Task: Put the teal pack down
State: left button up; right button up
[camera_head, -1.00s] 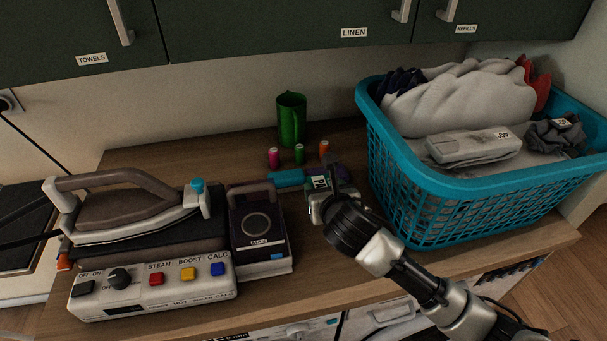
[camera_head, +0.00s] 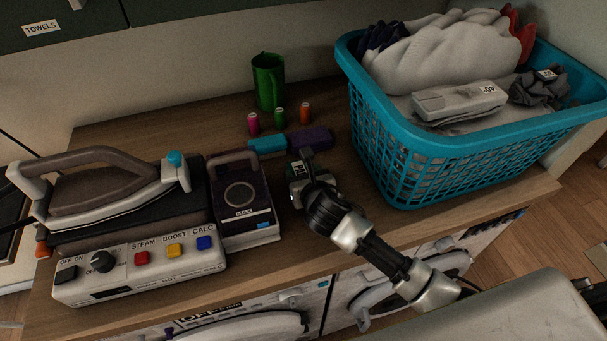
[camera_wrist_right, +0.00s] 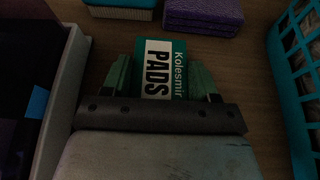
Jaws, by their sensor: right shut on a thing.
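The teal pack, a white-and-teal box lettered "Kolesmir PADS" (camera_wrist_right: 160,68), is between the fingers of my right gripper (camera_wrist_right: 161,82) in the wrist view. The fingers are shut on its two sides. In the head view my right gripper (camera_head: 299,172) is low over the wooden counter (camera_head: 330,225), between the iron station and the laundry basket. Only a small part of the pack (camera_head: 297,166) shows there. I cannot tell whether its underside touches the counter. My left gripper is not in view.
A teal brush-like item (camera_head: 268,146) and a purple sponge (camera_head: 309,138) lie just beyond the pack. Small coloured cans and a green jug (camera_head: 268,82) stand behind. A dark boxed device (camera_head: 243,200) is left; the teal laundry basket (camera_head: 440,155) is right.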

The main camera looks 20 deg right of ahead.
jog(key=shift+f, duration=0.1)
jog(key=o, duration=0.9)
